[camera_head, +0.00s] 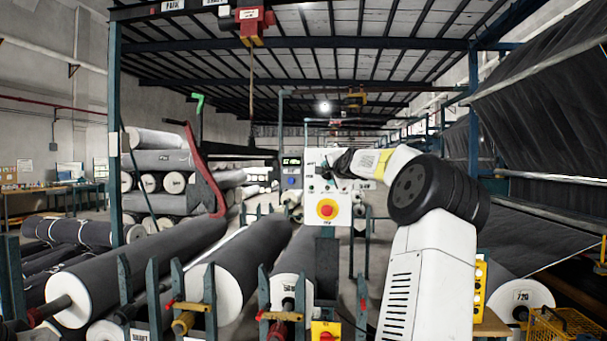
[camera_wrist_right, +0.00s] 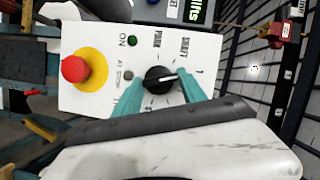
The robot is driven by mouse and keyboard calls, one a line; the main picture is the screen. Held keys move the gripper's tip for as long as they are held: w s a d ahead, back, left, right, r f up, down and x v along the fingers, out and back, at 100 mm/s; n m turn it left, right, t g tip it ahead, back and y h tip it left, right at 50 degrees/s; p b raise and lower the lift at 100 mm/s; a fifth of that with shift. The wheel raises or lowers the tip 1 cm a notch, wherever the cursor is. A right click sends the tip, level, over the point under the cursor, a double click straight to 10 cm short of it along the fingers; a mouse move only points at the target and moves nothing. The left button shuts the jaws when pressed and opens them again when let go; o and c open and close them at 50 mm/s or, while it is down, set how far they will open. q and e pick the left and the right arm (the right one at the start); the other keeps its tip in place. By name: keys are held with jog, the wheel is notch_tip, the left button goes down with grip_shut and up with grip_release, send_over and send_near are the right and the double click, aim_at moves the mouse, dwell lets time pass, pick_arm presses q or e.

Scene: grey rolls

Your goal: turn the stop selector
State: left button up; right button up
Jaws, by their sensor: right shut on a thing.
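The selector (camera_wrist_right: 158,79) is a round black knob with a white pointer mark on a white control panel (camera_wrist_right: 105,42). In the right wrist view its mark points to the right, and the labels PARK and SHAFT stand above it. My right gripper (camera_wrist_right: 161,84) is shut on the knob, with one teal finger on each side. In the head view the panel (camera_head: 344,212) hangs in the middle, and my right gripper (camera_head: 327,170) is at its upper part; the knob is hard to make out there. My left gripper is not in view.
A red stop button (camera_head: 327,209) on a yellow disc sits on the panel below my right gripper. Large grey rolls (camera_head: 240,262) lie on stands in front. A red curved lever (camera_head: 205,170) rises at the left, and a yellow crate (camera_head: 563,324) stands at the lower right.

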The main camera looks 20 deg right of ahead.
jog(key=shift+r, duration=0.1)
jog(key=n+g+h, duration=0.1)
jog(key=n, duration=0.2)
jog(key=n+g+h, duration=0.2)
jog(key=n, duration=0.2)
jog(key=a+n+g+h, duration=0.1)
jog(key=n+g+h, duration=0.1)
jog(key=n, duration=0.2)
jog(key=shift+w+a, duration=0.1)
jog(key=shift+w, duration=0.2)
dwell(0.4)
jog(key=shift+n, duration=0.3)
dwell(0.3)
jog(key=o, duration=1.3)
jog(key=shift+o, duration=0.2)
jog(key=v, duration=0.7)
jog(key=shift+s+a, duration=0.25)
